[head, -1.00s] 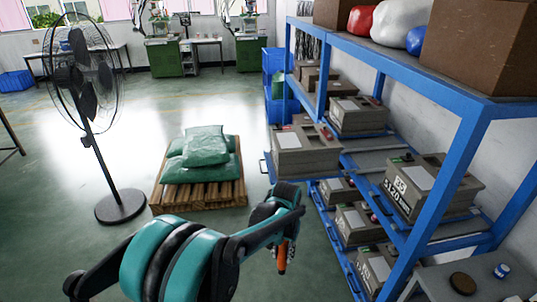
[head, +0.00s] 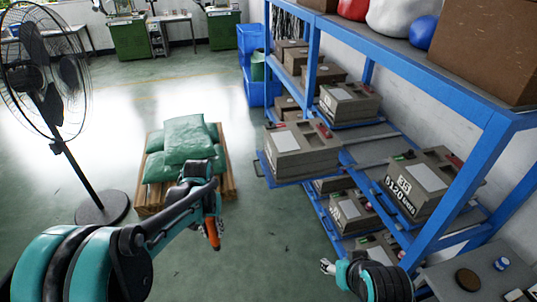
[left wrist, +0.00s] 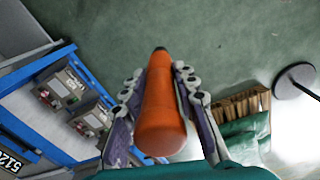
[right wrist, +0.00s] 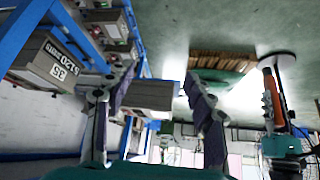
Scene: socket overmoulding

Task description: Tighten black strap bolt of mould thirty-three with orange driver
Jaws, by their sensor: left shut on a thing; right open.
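My left gripper (head: 211,222) is shut on the orange driver (head: 213,238), which points down over open floor in front of the shelf; the driver fills the middle of the left wrist view (left wrist: 160,108). My right gripper (head: 327,267) is open and empty, low in front of the shelf; its spread fingers show in the right wrist view (right wrist: 155,88). A grey-brown mould (head: 300,150) with a blank white label and a red part on top sits on a pulled-out tray. I cannot make out a black strap bolt.
The blue shelf (head: 465,170) holds several similar moulds on its tiers. A pallet (head: 228,190) with green sacks (head: 188,140) stands left of it, with a black fan (head: 55,120) farther left. A small table (head: 485,275) is at lower right. Floor between pallet and shelf is clear.

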